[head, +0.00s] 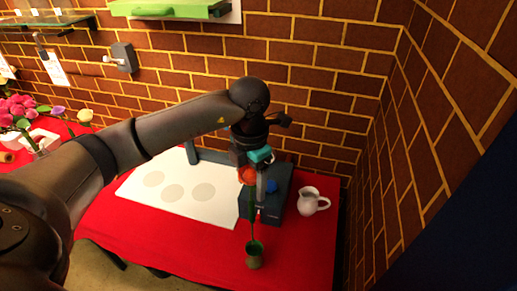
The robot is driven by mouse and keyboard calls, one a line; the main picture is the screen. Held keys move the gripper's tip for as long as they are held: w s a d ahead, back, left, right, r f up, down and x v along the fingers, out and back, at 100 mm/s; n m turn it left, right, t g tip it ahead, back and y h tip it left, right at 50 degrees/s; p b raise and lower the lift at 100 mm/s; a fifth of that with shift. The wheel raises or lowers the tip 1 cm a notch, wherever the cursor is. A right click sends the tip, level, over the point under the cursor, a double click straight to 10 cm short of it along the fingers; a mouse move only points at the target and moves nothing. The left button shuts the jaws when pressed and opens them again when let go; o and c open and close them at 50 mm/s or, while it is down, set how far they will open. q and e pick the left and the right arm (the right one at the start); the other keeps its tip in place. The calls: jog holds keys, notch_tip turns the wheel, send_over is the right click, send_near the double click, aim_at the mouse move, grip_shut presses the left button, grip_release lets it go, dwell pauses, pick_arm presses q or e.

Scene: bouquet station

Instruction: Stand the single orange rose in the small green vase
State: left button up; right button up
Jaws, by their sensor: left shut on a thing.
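The orange rose (247,175) hangs upright, bloom up, under my left gripper (257,180), which is shut on it. Its thin green stem runs straight down toward the small green vase (254,262). The vase stands upright on the red cloth near the front of the table. The stem's lower end meets the vase's mouth in the picture; I cannot tell whether it is inside or just above or behind the rim. The fingers partly hide the rose's upper part. My right gripper is not in view.
A dark box (285,205) stands behind the vase, with a white jug (313,201) to its right. A white mat (170,190) with grey circles lies left. Pink flowers (18,108) stand at the far left. Brick walls close the back and right. Red cloth (205,250) left of the vase is clear.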

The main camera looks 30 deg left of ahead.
pick_arm(q)
jog(key=shift+w+a+r+n+p, duration=0.2)
jog(key=shift+w+r+n, duration=0.15)
jog(key=shift+r+n, duration=0.2)
jog(key=shift+w+a+r+n+p, duration=0.1)
jog(key=shift+w+r+n+p, duration=0.1)
jog(key=shift+w+r+n, duration=0.25)
jog(key=b, duration=0.4)
send_over(253, 213)
jog(key=w+a, duration=0.1)
jog(key=w, duration=0.1)
jog(key=shift+f, duration=2.65)
jog(key=shift+s+f+b, duration=0.1)
jog(key=shift+f+b, duration=4.05)
jog(key=shift+f, duration=0.9)
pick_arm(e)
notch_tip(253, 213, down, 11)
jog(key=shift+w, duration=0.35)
pick_arm(q)
jog(key=shift+f+b, duration=0.4)
jog(key=shift+f, duration=0.05)
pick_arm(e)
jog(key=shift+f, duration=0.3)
pick_arm(q)
jog(key=o, duration=1.3)
jog(key=shift+o, duration=0.2)
